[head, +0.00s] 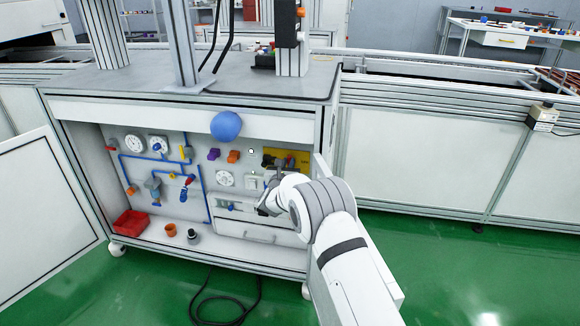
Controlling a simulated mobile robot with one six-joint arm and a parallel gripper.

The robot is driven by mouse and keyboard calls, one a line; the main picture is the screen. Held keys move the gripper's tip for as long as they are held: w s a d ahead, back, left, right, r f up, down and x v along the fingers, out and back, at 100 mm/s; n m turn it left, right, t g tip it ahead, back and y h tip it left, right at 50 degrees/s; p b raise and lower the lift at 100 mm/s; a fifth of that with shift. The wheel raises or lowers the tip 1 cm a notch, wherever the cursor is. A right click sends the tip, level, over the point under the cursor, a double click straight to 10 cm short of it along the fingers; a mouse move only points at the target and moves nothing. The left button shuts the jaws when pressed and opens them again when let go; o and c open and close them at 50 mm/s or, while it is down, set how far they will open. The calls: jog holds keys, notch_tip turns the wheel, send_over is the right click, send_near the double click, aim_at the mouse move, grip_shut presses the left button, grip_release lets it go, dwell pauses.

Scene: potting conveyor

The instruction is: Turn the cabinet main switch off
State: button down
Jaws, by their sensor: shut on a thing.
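The cabinet (88,190) stands open and shows a panel of gauges, valves and blue pipes. My gripper (277,174) is at the lower edge of that plate, reached from the lower right by my arm. Its dark jaws are shut on what looks like the switch handle. The jaws and wrist hide part of the handle, so its exact angle is hard to tell.
Orange (233,156) and purple (213,154) knobs sit left of the switch. An open door (45,215) stands at left; another edge shows behind my arm. A red bin (131,222) is on the cabinet floor. A black cable (225,300) lies on the green floor.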

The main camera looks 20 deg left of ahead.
jog(key=n+b, duration=0.1)
jog(key=n, duration=0.1)
jog(key=n+b, duration=0.2)
jog(key=shift+w+a+f, duration=0.1)
jog(key=shift+a+f, duration=0.05)
jog(key=shift+a+f+n+b, duration=0.15)
jog(key=shift+a+n+b, duration=0.05)
jog(key=shift+n, duration=2)
jog(key=shift+a+f+n+b, duration=0.15)
jog(key=shift+f+n+b, duration=0.1)
jog(key=shift+n, duration=1.95)
jog(key=shift+a+f+n+b, duration=0.1)
jog(key=shift+a+n+b, duration=0.1)
jog(key=shift+n, duration=2)
jog(key=c, duration=1.4)
grip_release()
jog(key=shift+f, duration=0.15)
